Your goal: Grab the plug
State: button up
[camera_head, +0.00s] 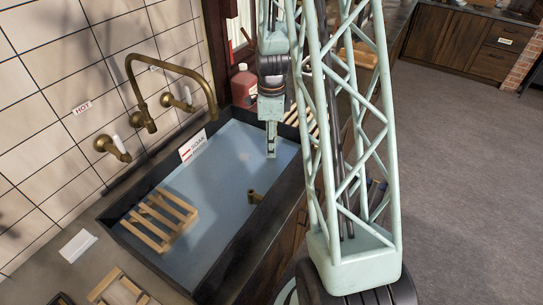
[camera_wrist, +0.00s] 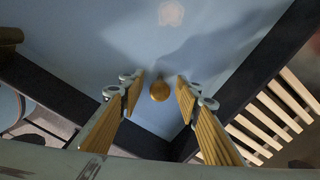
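My gripper (camera_head: 271,152) hangs over the far end of the water-filled sink (camera_head: 215,190). In the wrist view my gripper (camera_wrist: 158,84) is open, with its two wood-faced fingers apart. A small rounded brass-coloured object (camera_wrist: 159,91), which looks like the plug, shows in the gap between the fingertips, touching neither. I cannot tell how far below the tips it is. In the head view it is not visible. A short brass pipe (camera_head: 254,196) stands in the water by the sink's right edge.
A brass tap (camera_head: 172,66) arches over the sink's left side. A wooden rack (camera_head: 158,222) lies at the sink's near end. A red bottle (camera_head: 244,86) and wooden slats (camera_wrist: 270,122) are beyond the far rim. A small sign (camera_head: 192,145) is at the left rim.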

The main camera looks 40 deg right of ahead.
jog(key=shift+f, duration=1.5)
grip_shut()
